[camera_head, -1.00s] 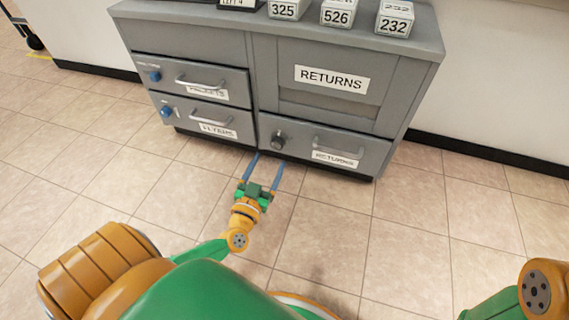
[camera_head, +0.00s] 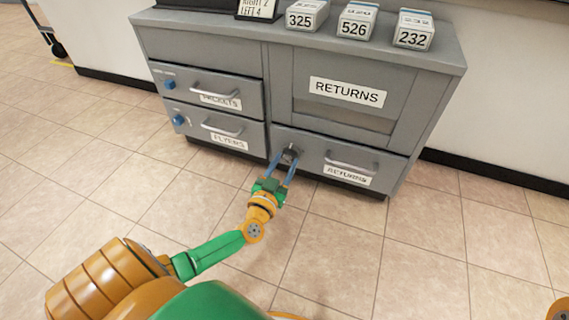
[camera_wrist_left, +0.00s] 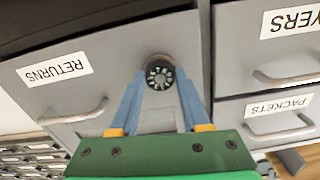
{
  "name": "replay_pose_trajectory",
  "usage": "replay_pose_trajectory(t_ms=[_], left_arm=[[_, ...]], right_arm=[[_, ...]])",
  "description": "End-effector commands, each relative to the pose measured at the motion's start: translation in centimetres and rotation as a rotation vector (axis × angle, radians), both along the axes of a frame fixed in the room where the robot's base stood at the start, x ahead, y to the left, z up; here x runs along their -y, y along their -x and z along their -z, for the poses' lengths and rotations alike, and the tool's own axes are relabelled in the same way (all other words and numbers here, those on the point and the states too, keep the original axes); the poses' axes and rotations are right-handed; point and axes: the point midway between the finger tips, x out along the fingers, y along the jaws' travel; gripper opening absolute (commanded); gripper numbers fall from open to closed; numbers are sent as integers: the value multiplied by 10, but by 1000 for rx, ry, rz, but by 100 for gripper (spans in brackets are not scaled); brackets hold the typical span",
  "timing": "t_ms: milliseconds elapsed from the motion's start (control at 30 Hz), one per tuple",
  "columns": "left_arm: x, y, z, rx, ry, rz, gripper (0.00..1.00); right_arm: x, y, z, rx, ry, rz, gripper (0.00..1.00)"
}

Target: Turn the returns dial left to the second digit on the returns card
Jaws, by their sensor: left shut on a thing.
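The returns dial (camera_head: 290,153) is a dark round knob at the left of the lower RETURNS drawer (camera_head: 313,165). In the left wrist view the dial (camera_wrist_left: 160,73) shows a dark face with pale marks, too small to read. My left gripper (camera_head: 285,163) is at the dial, its two blue fingers on either side of it; in the left wrist view the fingers (camera_wrist_left: 158,88) are shut on it. My right gripper is out of view.
The drawer's metal handle (camera_head: 350,163) is right of the dial. PACKETS (camera_head: 221,100) and FLYERS (camera_head: 228,141) drawers with blue knobs stand to the left. Boxes numbered 325 (camera_head: 299,20), 526 (camera_head: 354,28) and 232 (camera_head: 411,38) stand on top. The floor in front is clear.

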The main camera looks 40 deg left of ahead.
Motion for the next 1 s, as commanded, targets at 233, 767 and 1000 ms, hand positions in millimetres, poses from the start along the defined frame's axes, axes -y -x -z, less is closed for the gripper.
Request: replay_pose_trajectory(t_ms=[233, 767, 1000], left_arm=[[0, 0, 0, 16, 74, -1, 0], [2, 0, 0, 123, 524, -1, 0], [2, 0, 0, 175, 741, 0, 0]], right_arm=[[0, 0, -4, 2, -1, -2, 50], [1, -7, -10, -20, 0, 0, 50], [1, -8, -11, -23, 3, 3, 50]])
